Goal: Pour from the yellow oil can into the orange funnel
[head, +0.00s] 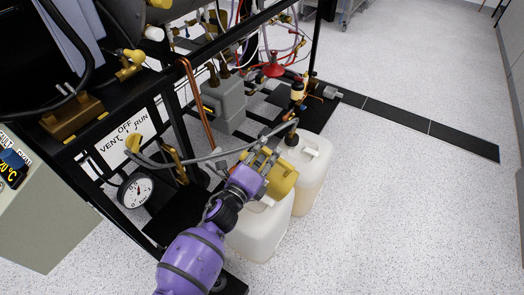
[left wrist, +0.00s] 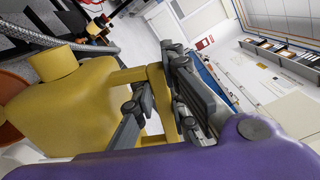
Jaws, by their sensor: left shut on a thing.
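The yellow oil can (head: 284,180) is held up by my left gripper (head: 262,166), above the white jugs. In the left wrist view the can (left wrist: 85,105) fills the left side, with a round yellow cap or neck (left wrist: 52,63) on top. The gripper's dark fingers (left wrist: 160,97) are closed around its handle. An orange curved surface (left wrist: 14,76), perhaps the orange funnel, shows at the left edge, partly hidden by the can. In the head view I cannot make out an orange funnel; the can and gripper may cover it. My right gripper is not in view.
Two white jugs (head: 262,232) stand on the floor under the can, the other (head: 312,157) behind it. The black rig frame (head: 165,95) with hoses, a gauge (head: 135,190) and a red cone-shaped part (head: 273,69) lies left and behind.

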